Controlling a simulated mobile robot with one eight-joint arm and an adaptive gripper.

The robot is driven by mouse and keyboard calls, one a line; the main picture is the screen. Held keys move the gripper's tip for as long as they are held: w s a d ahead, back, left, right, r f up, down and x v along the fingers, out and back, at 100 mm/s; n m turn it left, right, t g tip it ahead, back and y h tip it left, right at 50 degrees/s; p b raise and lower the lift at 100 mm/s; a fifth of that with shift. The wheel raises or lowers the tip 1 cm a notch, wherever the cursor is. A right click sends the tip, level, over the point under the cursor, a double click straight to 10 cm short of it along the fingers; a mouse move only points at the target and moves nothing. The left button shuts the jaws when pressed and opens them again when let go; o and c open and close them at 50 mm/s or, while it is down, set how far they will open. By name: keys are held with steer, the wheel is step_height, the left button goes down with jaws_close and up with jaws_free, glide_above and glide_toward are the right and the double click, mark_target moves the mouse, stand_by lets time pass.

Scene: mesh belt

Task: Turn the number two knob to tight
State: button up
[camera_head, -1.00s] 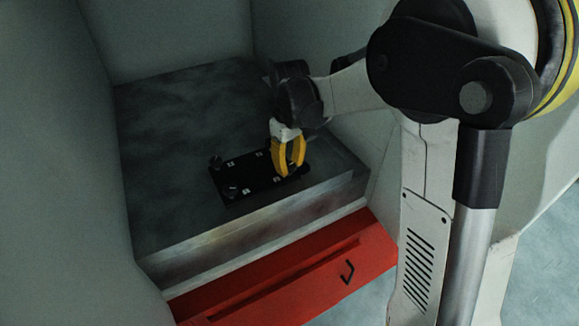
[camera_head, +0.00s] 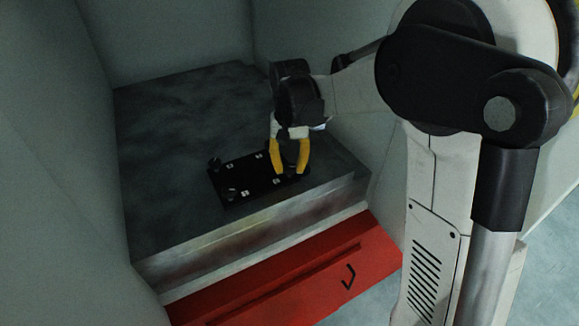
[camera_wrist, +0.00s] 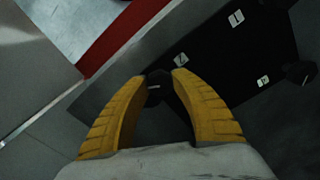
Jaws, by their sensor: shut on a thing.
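My gripper (camera_head: 290,172) points down at the right end of a black panel (camera_head: 252,186) on the grey metal block. In the wrist view its two yellow fingers (camera_wrist: 161,76) close around a dark knob (camera_wrist: 154,90) with a pale mark on top. The fingers hide part of this knob. A small white label (camera_wrist: 181,60) lies beside it on the panel; its digit is too small to read surely. Other knobs stand on the panel, at its left back corner (camera_head: 215,163) and left front (camera_head: 230,194). One other knob also shows at the right in the wrist view (camera_wrist: 299,73).
The grey block's top (camera_head: 175,125) is bare behind and left of the panel. Pale walls enclose it at the left, back and right. A red ledge (camera_head: 300,280) with a black mark runs along the front below the block.

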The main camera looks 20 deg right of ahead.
mark_target(290, 166)
steer(key=shift+m, duration=0.3)
steer(key=o, duration=1.2)
step_height(290, 166, up, 12)
steer(key=s+f+n+t+b, duration=0.4)
steer(key=s+f+t+b, duration=0.3)
steer(key=s+f+b, duration=0.9)
steer(key=s+f, duration=0.4)
steer(key=shift+s+d+f, duration=0.15)
steer(key=shift+d+f, duration=0.1)
steer(key=shift+d, duration=0.05)
